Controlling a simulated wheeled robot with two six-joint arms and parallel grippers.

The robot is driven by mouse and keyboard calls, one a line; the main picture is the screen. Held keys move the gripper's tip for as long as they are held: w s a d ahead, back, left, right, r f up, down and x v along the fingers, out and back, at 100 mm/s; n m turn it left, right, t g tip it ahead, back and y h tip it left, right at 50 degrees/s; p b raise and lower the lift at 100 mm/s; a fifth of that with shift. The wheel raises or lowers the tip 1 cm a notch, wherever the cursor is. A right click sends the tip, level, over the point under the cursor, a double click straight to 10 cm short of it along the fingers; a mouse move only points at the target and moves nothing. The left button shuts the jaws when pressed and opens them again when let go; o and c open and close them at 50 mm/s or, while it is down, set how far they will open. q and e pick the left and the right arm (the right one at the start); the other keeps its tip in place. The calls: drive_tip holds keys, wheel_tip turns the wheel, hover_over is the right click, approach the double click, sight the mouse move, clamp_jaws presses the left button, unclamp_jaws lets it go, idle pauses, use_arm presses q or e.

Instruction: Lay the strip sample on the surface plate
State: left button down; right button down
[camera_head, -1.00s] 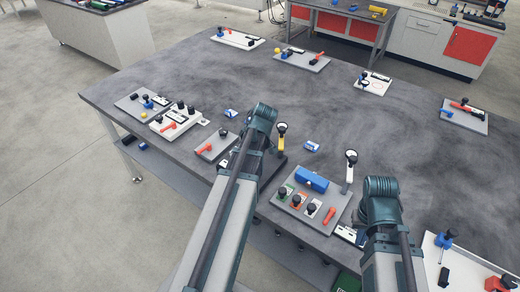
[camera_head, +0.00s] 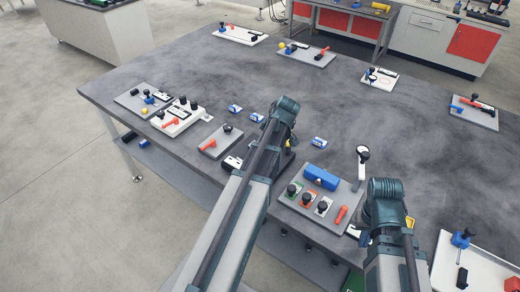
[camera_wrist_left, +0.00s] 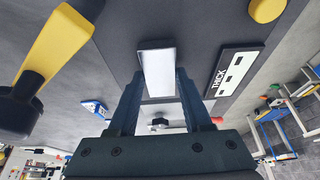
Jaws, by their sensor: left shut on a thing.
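In the left wrist view my left gripper (camera_wrist_left: 160,98) is shut on a pale metallic strip (camera_wrist_left: 159,72), which stands out past the fingertips to a dark end. The strip is over a dark panel (camera_wrist_left: 120,50); I cannot tell whether it touches it. In the head view the left arm covers its own gripper, the strip and most of that panel. My right gripper (camera_head: 366,238) is low at the front of the table, partly hidden by its arm, and its jaw opening cannot be made out. I cannot tell for sure which plate is the surface plate.
A yellow lever with a black knob (camera_wrist_left: 55,45) stands left of my left gripper, a THICK label (camera_wrist_left: 233,70) right. A grey panel with a blue block (camera_head: 321,178) lies between my arms, an upright white lever (camera_head: 362,165) beside it. The table's middle (camera_head: 270,80) is clear.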

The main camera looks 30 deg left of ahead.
use_arm(q)
drive_tip(key=shift+f, duration=0.15)
use_arm(e)
drive_tip(key=shift+a+f, duration=0.1)
drive_tip(key=shift+f, duration=0.05)
use_arm(q)
drive_tip(key=shift+d, duration=0.1)
drive_tip(key=shift+c, duration=1.7)
unclamp_jaws()
drive_tip(key=shift+p+v, duration=0.8)
drive_tip(key=shift+p, duration=0.05)
use_arm(e)
drive_tip(key=shift+r, duration=0.8)
use_arm(q)
drive_tip(key=p+v, duration=0.9)
drive_tip(key=v, duration=0.1)
drive_tip(key=shift+r+p, duration=0.3)
drive_tip(key=shift+p, duration=0.05)
use_arm(e)
wheel_tip(320, 180, up, 10)
drive_tip(key=shift+f, duration=0.15)
use_arm(q)
drive_tip(key=shift+d, duration=0.1)
